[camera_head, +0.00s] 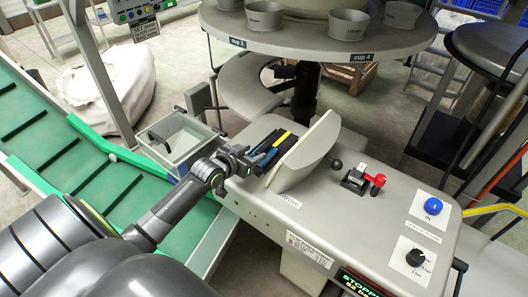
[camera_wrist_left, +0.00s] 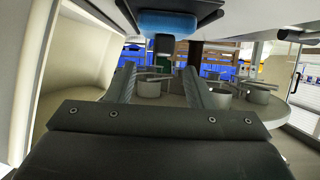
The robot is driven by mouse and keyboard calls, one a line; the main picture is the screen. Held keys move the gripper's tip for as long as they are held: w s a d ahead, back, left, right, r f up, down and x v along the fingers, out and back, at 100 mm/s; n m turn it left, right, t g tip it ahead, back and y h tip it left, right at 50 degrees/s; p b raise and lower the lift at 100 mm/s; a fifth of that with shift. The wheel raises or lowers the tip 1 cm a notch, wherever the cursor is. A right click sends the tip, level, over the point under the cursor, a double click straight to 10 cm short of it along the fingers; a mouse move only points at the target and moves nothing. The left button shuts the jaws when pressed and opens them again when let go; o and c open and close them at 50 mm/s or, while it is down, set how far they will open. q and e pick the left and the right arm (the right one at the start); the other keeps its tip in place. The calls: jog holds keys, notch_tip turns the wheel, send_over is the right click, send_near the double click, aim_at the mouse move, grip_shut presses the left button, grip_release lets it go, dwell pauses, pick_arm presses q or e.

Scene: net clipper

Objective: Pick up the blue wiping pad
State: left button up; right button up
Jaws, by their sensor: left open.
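The blue wiping pad (camera_head: 269,155) lies by the raised curved plate on the grey machine top, close to my left gripper. In the left wrist view a blue pad with a black part (camera_wrist_left: 165,22) shows at the top, beyond my fingertips. My left gripper (camera_head: 247,159) is at the left edge of the machine top, beside the pad. In the left wrist view its two fingers (camera_wrist_left: 159,75) are apart, with nothing visible between them. Whether they touch the pad cannot be told. My right gripper is not in view.
The curved plate (camera_head: 305,152) stands just right of the pad. A black-and-yellow item (camera_head: 277,143) lies beside it. A clear-walled bin (camera_head: 180,138) is at the left, by the green conveyor (camera_head: 50,135). A round table with cups (camera_head: 320,38) is behind. A red lever (camera_head: 375,181) is at the right.

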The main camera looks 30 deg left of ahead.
aim_at(263, 147)
pick_arm(q)
jog(key=shift+a+p+x, duration=0.2)
jog(key=shift+p+x, duration=0.5)
jog(key=shift+x, duration=2.95)
jog(key=shift+r, duration=0.1)
grip_shut()
